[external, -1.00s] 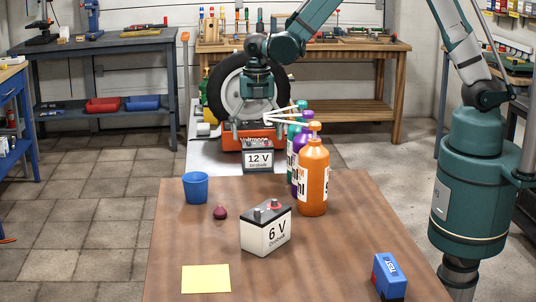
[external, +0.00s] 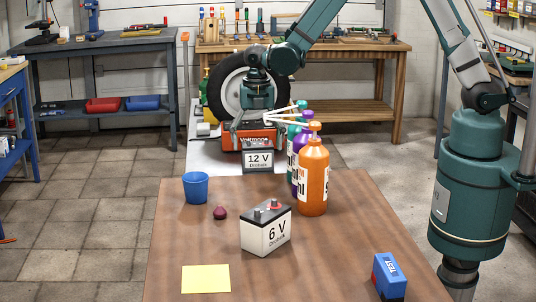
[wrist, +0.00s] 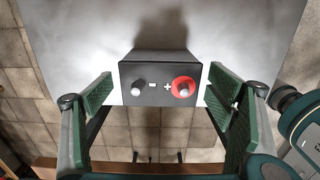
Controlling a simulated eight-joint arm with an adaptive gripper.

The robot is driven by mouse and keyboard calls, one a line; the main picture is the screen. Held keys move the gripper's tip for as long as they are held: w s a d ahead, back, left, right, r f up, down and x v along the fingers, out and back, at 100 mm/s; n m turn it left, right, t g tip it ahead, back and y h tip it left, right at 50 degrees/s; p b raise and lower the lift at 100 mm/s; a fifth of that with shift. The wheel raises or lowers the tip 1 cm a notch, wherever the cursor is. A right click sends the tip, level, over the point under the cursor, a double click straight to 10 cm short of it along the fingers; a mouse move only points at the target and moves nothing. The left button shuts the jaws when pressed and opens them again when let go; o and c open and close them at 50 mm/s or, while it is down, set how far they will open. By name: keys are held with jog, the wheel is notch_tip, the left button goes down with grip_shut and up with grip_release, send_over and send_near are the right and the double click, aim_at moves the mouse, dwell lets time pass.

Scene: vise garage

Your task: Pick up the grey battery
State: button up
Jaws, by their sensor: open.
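The grey battery (external: 258,161), dark with a pale "12 V" label, stands upright at the far end of the work area in the external view. In the wrist view its dark top (wrist: 160,83) shows a grey terminal at left and a red-ringed one at right. My gripper (wrist: 160,92) is open, with one green-padded finger on each side of the battery and a visible gap on both sides. In the external view my gripper (external: 257,133) is above and around the battery's top; its fingertips are hard to make out.
Orange (external: 313,178), purple and green bottles stand close on the right. An orange-red machine (external: 253,134) and a tyre (external: 226,85) are behind. A white "6 V" battery (external: 265,230), blue cup (external: 195,188) and yellow note (external: 206,279) are on the brown table nearer the camera.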

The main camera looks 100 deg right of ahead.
aim_at(257, 154)
jog(key=shift+a+f+b, duration=0.1)
jog(key=shift+f+b, duration=0.4)
jog(key=shift+f, duration=1.65)
jog(key=c, duration=1.6)
jog(key=shift+r, duration=0.2)
jog(key=shift+r+p, duration=1.05)
jog(key=shift+r, duration=3.8)
